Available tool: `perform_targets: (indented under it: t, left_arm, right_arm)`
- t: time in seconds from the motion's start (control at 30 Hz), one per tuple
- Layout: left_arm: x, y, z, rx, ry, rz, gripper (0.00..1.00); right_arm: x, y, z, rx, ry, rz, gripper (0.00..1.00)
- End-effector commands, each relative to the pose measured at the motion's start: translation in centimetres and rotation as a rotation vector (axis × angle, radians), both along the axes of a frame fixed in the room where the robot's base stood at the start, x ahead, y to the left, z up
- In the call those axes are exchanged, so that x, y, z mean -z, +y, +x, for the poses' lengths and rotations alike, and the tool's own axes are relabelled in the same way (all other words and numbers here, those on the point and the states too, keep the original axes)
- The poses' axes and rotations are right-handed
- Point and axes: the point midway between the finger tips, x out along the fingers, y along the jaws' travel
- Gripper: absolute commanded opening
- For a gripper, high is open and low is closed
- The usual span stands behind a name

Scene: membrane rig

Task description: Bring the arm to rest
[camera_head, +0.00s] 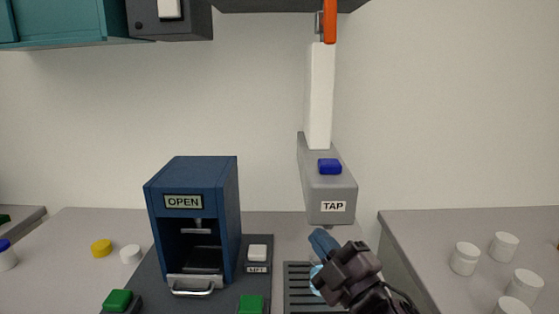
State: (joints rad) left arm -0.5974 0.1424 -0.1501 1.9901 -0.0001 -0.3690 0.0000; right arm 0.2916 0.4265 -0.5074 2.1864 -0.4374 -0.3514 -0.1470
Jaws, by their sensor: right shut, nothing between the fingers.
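My right gripper (322,241) comes up from the bottom right in the head view. It is shut and empty, with its blue fingers pointing up and left. It is in front of the grey tap (327,185), below the TAP label, and partly covers the dark drip grate (300,285). A light-blue thing on the grate shows only in part behind the gripper, so I cannot tell what it is. My left gripper is not in the picture.
A blue press box labelled OPEN (222,220) stands left of the gripper on a dark base. Green buttons (117,300) are in front. Several white jars (465,258) stand on the right counter (420,235). Yellow (101,248) and white (131,254) caps lie left.

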Motion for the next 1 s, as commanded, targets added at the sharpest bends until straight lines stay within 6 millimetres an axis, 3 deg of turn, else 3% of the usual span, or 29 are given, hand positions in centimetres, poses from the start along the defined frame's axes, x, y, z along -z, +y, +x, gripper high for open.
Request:
perform_targets:
  t: [0.17,0.27,0.47,0.6,0.8,1.0]
  left_arm:
    - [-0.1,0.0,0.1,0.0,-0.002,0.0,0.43]
    - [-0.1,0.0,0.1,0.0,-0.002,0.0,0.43]
    - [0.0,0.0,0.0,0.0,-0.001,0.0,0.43]
    - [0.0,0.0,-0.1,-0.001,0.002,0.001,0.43]
    - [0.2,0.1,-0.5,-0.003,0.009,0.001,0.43]
    - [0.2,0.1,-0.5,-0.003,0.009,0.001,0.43]
  right_arm:
    - [6.5,-5.6,-1.0,0.201,0.34,0.143,0.0]
    - [10.4,-8.5,-2.6,0.312,0.529,0.212,0.0]
    - [18.1,-13.9,-8.2,0.531,0.91,0.341,0.0]
    - [22.4,-16.7,-13.6,0.672,1.157,0.415,0.0]
    - [25.7,-18.7,-19.3,0.8,1.383,0.476,0.0]
    - [27.3,-19.7,-23.8,0.887,1.538,0.514,0.0]
